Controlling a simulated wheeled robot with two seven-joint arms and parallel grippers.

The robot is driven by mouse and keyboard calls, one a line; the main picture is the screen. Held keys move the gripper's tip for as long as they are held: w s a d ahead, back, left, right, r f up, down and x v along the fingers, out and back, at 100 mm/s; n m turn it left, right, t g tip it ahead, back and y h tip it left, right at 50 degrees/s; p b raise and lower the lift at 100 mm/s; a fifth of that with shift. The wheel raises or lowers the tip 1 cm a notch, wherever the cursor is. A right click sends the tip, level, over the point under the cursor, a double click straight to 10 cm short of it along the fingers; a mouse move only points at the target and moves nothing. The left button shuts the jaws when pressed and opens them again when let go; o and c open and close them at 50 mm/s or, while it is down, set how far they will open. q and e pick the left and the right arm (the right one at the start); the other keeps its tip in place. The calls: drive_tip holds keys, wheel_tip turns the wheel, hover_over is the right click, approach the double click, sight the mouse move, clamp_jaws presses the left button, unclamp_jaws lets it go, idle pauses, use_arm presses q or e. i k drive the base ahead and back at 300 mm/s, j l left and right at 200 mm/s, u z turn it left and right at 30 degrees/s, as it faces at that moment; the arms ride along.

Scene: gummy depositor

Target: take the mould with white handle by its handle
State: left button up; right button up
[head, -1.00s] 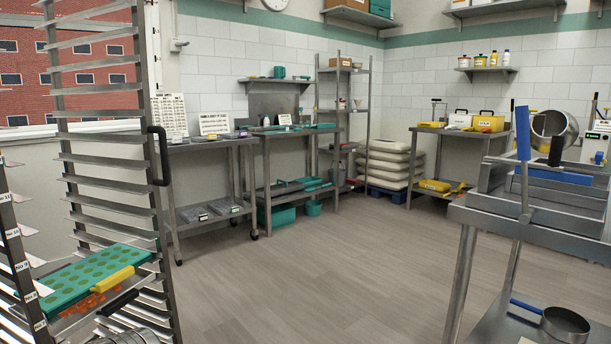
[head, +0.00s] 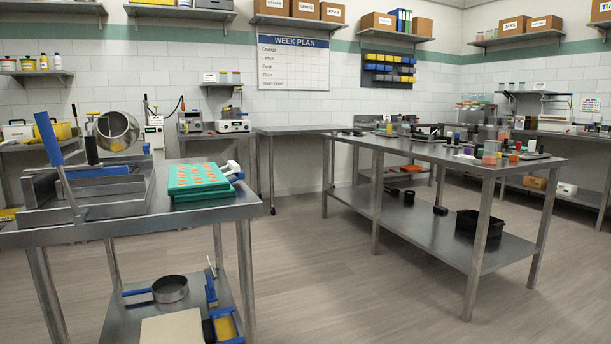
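A teal mould (head: 180,189) with orange-filled cavities lies flat on the right end of the steel table (head: 225,209) at the left. A white handle (head: 229,168) with a dark blue part shows at the mould's right edge. I cannot tell exactly how the handle joins the mould. Neither of my grippers is in view.
A steel frame with blue levers (head: 100,190) stands on the same table, left of the mould. A pan (head: 170,289) with a blue handle sits on its lower shelf. A long steel table (head: 430,152) with jars stands at the right. Open floor lies between the tables.

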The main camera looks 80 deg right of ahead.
sight(199, 178)
drive_tip(key=z, duration=2.1)
drive_tip(key=i+l, duration=0.1)
drive_tip(key=l, duration=0.1)
